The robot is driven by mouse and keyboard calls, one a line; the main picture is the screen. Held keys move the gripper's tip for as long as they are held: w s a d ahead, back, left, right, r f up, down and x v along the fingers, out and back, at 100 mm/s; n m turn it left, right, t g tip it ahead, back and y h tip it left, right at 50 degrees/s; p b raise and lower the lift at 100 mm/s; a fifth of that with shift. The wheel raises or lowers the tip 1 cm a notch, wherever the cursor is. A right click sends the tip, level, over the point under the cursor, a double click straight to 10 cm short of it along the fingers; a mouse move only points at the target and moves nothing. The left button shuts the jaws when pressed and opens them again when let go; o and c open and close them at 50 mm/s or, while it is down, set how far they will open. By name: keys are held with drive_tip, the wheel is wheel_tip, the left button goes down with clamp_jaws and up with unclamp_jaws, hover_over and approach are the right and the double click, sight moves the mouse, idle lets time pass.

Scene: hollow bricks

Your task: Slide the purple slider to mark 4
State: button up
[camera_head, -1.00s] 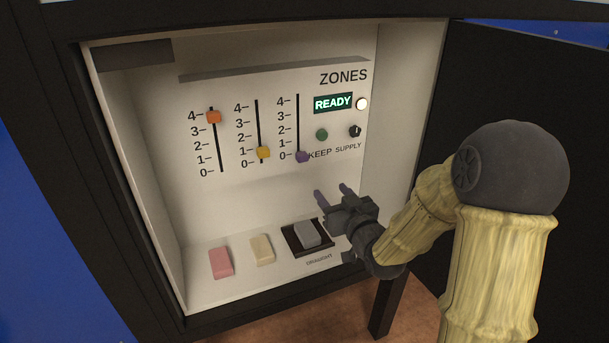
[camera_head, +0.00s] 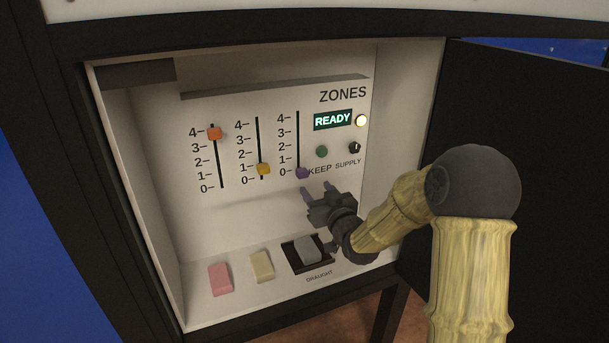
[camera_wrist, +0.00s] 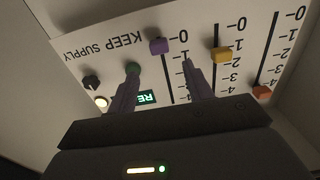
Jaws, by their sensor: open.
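The purple slider (camera_head: 302,172) sits at the bottom of the rightmost slot, level with mark 0 on the white panel. My gripper (camera_head: 317,188) is open and empty, just below and in front of this slider. In the wrist view, the purple slider (camera_wrist: 158,46) appears ahead of the gap between my two fingers (camera_wrist: 160,72), with no contact visible. The slot above the slider, up to mark 4, is clear.
The orange slider (camera_head: 215,133) is at mark 4. The yellow slider (camera_head: 263,169) is near mark 1. A green button (camera_head: 321,151), dark knob (camera_head: 354,147) and lit READY sign (camera_head: 332,120) are at right. Pink (camera_head: 220,279), cream (camera_head: 262,265) and grey (camera_head: 308,249) blocks are below.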

sight(304, 173)
drive_tip(key=x, duration=0.9)
clamp_jaws()
drive_tip(key=shift+r, duration=0.1)
